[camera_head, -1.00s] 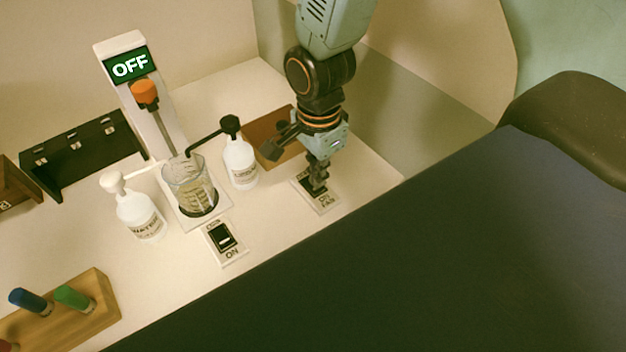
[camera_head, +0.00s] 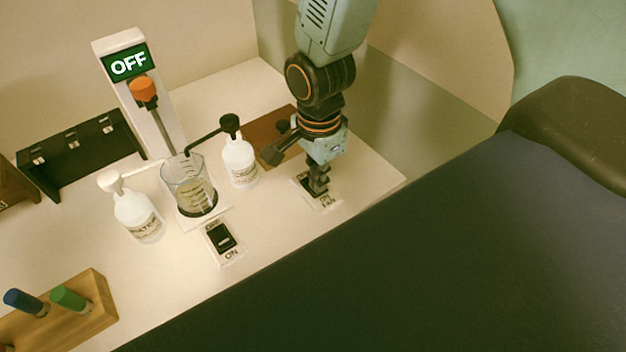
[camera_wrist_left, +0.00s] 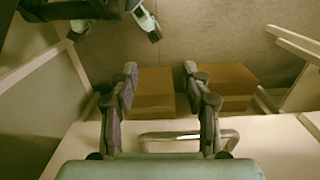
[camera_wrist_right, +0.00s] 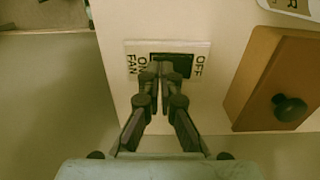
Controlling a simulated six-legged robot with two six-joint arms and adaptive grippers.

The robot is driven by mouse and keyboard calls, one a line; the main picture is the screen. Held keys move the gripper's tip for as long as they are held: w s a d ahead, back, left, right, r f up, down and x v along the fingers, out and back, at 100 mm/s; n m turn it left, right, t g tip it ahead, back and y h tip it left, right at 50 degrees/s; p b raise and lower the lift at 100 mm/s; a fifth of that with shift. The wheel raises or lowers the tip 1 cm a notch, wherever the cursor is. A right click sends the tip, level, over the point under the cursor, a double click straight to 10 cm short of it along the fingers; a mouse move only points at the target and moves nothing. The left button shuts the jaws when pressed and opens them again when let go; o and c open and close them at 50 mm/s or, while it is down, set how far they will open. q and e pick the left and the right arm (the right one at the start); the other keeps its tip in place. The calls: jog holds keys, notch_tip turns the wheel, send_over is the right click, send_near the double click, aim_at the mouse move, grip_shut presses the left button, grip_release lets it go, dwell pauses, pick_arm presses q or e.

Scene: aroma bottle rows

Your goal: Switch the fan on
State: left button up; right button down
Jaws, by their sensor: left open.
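The fan switch is a white plate (camera_wrist_right: 203,48) with a black rocker (camera_wrist_right: 181,72). It lies flat near the table's front right edge, and its plate also shows in the head view (camera_head: 328,204). In the right wrist view, FAN and ON are printed at its left end and OFF at its right. My right gripper (camera_wrist_right: 162,68), also in the head view (camera_head: 319,192), is shut and empty. Its tips are over the rocker's ON-side half; contact and the rocker's tilt are unclear. My left gripper (camera_wrist_left: 160,78) is open and empty in the left wrist view.
A second switch (camera_head: 222,238) lies left of the fan switch. A beaker (camera_head: 190,187) stands between two white bottles (camera_head: 139,216) (camera_head: 240,163), before a post with an OFF sign (camera_head: 128,65). A brown box (camera_wrist_right: 262,75) is close beside the fan switch.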

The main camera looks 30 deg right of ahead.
dwell(0.3)
jog(key=shift+w+r+p, duration=0.1)
jog(key=shift+r+p, duration=0.7)
jog(key=shift+p, duration=0.05)
jog(key=shift+r+p, duration=0.85)
jog(key=shift+r, duration=0.1)
notch_tip(320, 180, up, 2)
jog(key=shift+r+p, duration=0.1)
jog(key=shift+p, duration=0.95)
jog(key=shift+r+p, duration=0.65)
jog(key=shift+f, duration=0.15)
